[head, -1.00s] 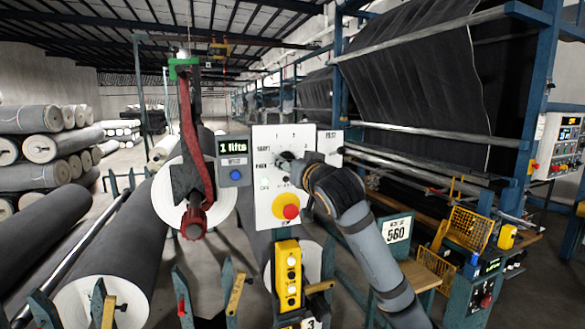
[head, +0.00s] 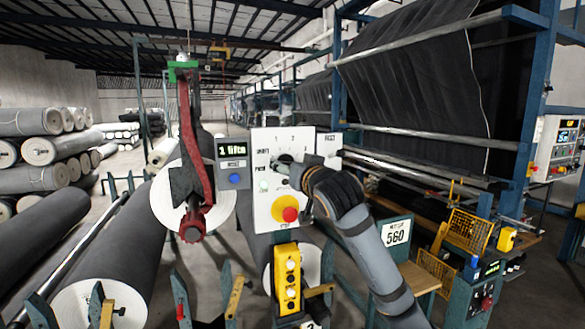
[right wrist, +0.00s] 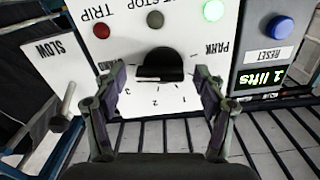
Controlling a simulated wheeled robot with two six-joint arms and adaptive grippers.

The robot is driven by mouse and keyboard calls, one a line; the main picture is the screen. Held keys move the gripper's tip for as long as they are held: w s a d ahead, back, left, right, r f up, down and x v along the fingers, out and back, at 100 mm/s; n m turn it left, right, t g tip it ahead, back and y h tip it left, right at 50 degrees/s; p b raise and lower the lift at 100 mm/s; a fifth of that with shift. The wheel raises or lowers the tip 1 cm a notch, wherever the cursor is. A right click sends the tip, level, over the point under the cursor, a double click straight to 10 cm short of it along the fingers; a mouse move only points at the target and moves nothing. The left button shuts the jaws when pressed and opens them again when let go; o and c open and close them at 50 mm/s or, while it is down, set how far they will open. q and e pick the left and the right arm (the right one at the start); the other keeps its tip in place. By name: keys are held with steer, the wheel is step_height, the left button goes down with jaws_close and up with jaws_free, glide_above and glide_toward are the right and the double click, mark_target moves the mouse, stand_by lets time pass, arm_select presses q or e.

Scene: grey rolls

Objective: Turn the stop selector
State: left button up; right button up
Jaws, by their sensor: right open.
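The stop selector is a dark knob (right wrist: 160,66) on a white panel (right wrist: 190,30), with the marks PARK, 1, 2 and more around it. In the head view the panel (head: 262,205) stands at the centre, and the knob (head: 284,158) shows just left of my right gripper (head: 298,170). In the right wrist view my right gripper (right wrist: 160,84) is open, with one finger on each side of the knob and a gap at both sides. I cannot tell whether the fingertips reach level with the knob. My left gripper is not in view.
A green lamp (right wrist: 213,10) glows on the panel beside a dull red lamp (right wrist: 101,30). A blue RESET button (right wrist: 281,27) sits below a "1 lifts" display (head: 232,149). A red hook arm (head: 190,150) hangs left of the panel, before a big roll (head: 165,205).

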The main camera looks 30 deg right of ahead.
steer(key=v, duration=0.7)
steer(key=shift+s, duration=0.2)
steer(key=shift+a, duration=0.1)
stand_by(0.3)
